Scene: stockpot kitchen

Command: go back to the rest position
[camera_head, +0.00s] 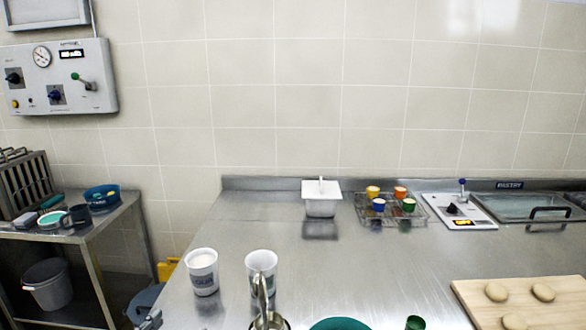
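Neither gripper can be made out in the head view. A small grey metal part (150,319) shows at the bottom left, by the counter's left edge; I cannot tell whether it is part of my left arm. The steel counter (350,265) fills the middle. Two white printed cups, a left one (203,275) and a right one (261,266), stand upright on it. A metal handle (263,297) rises from a round metal vessel (270,322) at the bottom edge. Nothing is seen held.
A white lidded box (321,199), a wire rack (391,217) with several coloured cups, and a control panel (458,212) stand at the back. A wooden board (470,292) with dough pieces lies right. A side shelf (95,226) stands left. The counter's centre is clear.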

